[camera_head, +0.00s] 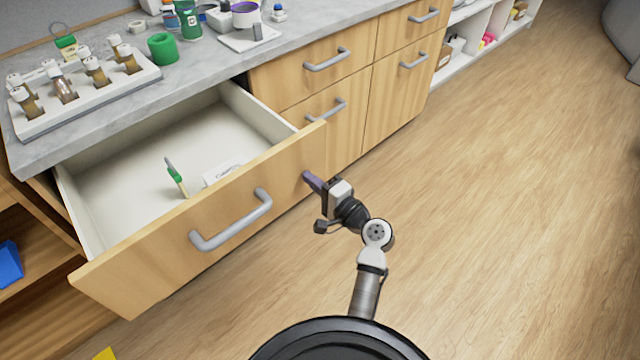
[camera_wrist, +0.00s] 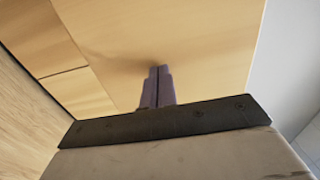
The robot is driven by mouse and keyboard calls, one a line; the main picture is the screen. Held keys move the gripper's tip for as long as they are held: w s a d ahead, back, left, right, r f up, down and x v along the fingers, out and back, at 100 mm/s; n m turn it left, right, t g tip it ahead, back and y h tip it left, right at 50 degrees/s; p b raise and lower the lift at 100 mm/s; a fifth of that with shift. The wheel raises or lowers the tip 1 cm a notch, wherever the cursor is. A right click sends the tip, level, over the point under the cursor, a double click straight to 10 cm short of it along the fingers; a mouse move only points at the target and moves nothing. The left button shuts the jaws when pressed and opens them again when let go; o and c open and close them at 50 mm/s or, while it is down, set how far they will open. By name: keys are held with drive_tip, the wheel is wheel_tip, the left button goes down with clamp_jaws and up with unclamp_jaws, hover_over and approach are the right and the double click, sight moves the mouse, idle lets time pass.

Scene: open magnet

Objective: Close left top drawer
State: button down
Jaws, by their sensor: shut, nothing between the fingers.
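The left top drawer (camera_head: 165,265) is pulled well out from under the counter, with a wooden front and a grey handle (camera_head: 232,220). Inside its white tray are a small green-tipped tool (camera_head: 176,177) and a whitish item (camera_head: 222,174). My gripper (camera_head: 307,176) is shut and empty, its fingertips at the right end of the drawer front, right of the handle. In the wrist view the closed purple-grey fingers (camera_wrist: 159,72) point at the wooden drawer front (camera_wrist: 205,40). They look to be touching it or very close; I cannot tell which.
The grey counter (camera_head: 120,125) holds a white rack (camera_head: 85,100) of vials, a green ring (camera_head: 162,48) and a scale (camera_head: 250,38). Closed drawers and cupboard doors (camera_head: 400,95) stand to the right. The wooden floor (camera_head: 500,200) on the right is clear.

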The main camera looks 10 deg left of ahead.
drive_tip(key=shift+w+a, duration=0.1)
idle(0.3)
drive_tip(key=b, duration=0.8)
hover_over(242, 135)
drive_tip(key=shift+w+r, duration=0.1)
drive_tip(key=shift+r, duration=0.2)
drive_tip(key=shift+a+r, duration=0.1)
idle(0.3)
